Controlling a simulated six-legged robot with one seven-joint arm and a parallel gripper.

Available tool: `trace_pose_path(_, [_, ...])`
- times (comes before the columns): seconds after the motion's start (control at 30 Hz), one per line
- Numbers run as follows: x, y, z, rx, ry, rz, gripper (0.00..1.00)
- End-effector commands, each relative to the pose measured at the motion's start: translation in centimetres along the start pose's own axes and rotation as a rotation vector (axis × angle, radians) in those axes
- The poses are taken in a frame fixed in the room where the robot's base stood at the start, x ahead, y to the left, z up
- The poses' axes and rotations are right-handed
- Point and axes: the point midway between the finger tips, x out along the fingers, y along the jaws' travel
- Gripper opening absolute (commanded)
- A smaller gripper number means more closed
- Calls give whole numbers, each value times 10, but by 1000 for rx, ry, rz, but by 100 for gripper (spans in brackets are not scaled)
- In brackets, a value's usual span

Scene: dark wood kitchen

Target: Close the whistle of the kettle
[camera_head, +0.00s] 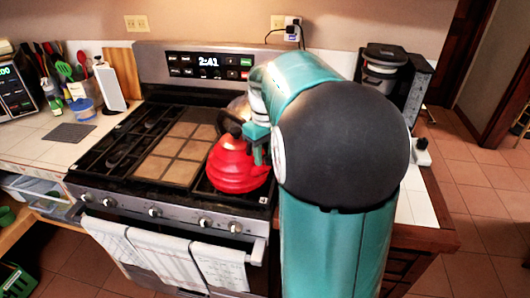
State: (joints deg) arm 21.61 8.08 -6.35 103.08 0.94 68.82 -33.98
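A red kettle (236,166) with a dark handle stands on the right part of the stove (190,132). My gripper (252,146) is at the kettle's upper right side, close to its top. My teal arm with its large black joint comes in from the right and hides what lies behind it. The gripper's fingers are small and partly overlap the kettle in this view, so I cannot tell whether they touch it or are open. The whistle and spout cannot be made out clearly.
A metallic object (239,106) stands behind the kettle, partly hidden by my arm. A coffee machine (382,75) is on the right counter. Utensils (65,70) and a white container (110,88) are on the left counter. Towels (165,255) hang on the oven front. Floor is open at right.

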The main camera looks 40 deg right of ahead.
Motion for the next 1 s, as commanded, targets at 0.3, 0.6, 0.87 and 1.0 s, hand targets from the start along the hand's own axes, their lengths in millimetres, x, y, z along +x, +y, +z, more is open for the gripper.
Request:
trace_pose_path(0.3, [0, 0, 0, 0, 0, 0, 13])
trace_pose_path(0.6, [0, 0, 0, 0, 12, 1, 1])
trace_pose_path(0.87, [-1, 0, 4, 1, 103, 0, 1])
trace_pose_path(1.0, [0, 0, 6, 2, 199, 0, 1])
